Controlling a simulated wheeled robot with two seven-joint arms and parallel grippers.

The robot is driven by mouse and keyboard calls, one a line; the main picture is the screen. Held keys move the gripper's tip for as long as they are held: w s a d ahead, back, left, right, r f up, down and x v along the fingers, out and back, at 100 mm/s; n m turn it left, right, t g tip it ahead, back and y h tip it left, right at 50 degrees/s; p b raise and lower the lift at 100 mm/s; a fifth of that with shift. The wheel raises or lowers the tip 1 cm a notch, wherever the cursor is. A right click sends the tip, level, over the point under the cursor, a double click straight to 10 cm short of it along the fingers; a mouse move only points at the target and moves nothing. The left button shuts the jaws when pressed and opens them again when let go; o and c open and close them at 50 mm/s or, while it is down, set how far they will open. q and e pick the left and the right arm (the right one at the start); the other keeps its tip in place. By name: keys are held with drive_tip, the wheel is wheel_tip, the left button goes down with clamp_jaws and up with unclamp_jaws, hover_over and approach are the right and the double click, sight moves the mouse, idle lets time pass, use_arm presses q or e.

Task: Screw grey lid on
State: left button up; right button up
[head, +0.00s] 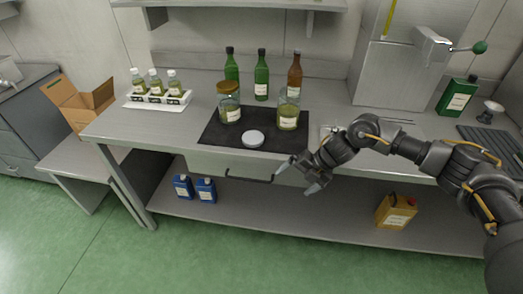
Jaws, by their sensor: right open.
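The grey lid (253,138) lies flat on the black mat (214,134), near its front edge. An open-looking glass jar (288,115) with greenish contents and a white label stands on the mat's right part. A second jar (229,106) with a brown-gold lid stands on the left part of the mat. My right gripper (297,178) is open and empty, in front of the bench's front edge, below and to the right of the grey lid. It touches neither lid nor jar. My left gripper is not in view.
Two green bottles (261,75) and a brown bottle (295,72) stand behind the mat. A white rack (157,98) with small bottles is at left. A steel machine (388,75) and green can (456,96) stand at right. Blue containers (205,190) and a yellow can (396,212) are below.

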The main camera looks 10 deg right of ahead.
drive_tip(key=s+d+r+n+h, duration=0.2)
drive_tip(key=d+r, duration=0.4)
drive_tip(key=d, duration=0.3)
drive_tip(key=s+d+r+n+h, duration=0.3)
drive_tip(key=s+d+r, duration=0.3)
drive_tip(key=d, duration=0.4)
drive_tip(key=shift+s+d+r+g+h, duration=0.2)
drive_tip(key=shift+r+g+h, duration=0.1)
drive_tip(key=shift+r+h, duration=0.25)
drive_tip(key=shift+f, duration=0.1)
